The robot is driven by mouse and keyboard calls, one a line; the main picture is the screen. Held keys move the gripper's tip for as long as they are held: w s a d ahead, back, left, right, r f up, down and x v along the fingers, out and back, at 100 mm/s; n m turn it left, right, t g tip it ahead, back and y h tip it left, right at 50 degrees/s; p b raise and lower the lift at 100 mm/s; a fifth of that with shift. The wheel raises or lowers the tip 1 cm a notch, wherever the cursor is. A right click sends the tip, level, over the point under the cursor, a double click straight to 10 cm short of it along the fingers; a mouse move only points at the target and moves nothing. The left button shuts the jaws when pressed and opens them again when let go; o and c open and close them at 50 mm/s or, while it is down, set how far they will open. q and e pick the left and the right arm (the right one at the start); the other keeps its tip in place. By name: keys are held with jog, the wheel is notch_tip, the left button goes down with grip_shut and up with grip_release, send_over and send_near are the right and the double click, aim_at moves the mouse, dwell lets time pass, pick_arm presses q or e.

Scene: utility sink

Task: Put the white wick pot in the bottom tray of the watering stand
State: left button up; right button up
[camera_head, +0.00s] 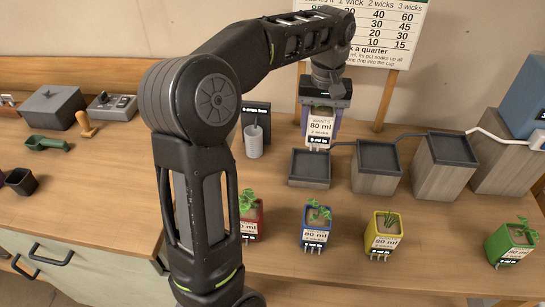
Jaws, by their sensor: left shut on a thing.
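My left gripper (321,108) is shut on the white wick pot (321,124), whose label reads 80 ml and 2 wicks. The pot looks upright, its wicks hanging below, and its upper part is hidden by the gripper. It is just above and behind the bottom tray (310,182), the lowest, leftmost step of the watering stand; whether it touches anything I cannot tell. The tray looks empty. The middle tray (377,181) and upper tray (438,183) rise to the right. My right gripper is not in view.
Red (260,222), blue (314,238), yellow (382,244) and green (512,256) plant pots stand along the front. A white cup (253,145) stands left of the bottom tray. A chart board (372,30) is behind. My left arm hides part of the bench.

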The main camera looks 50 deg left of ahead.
pick_arm(q)
jog(key=shift+s+a+r, duration=0.1)
jog(key=shift+s+a, duration=0.05)
jog(key=shift+a, duration=0.5)
jog(key=shift+d, duration=0.1)
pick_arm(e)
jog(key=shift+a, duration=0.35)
pick_arm(q)
jog(key=shift+f, duration=3.1)
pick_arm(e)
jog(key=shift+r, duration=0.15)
pick_arm(q)
notch_tip(320, 180, down, 4)
jog(key=shift+r+p, duration=0.25)
jog(key=shift+p, duration=0.15)
jog(key=shift+f, duration=0.1)
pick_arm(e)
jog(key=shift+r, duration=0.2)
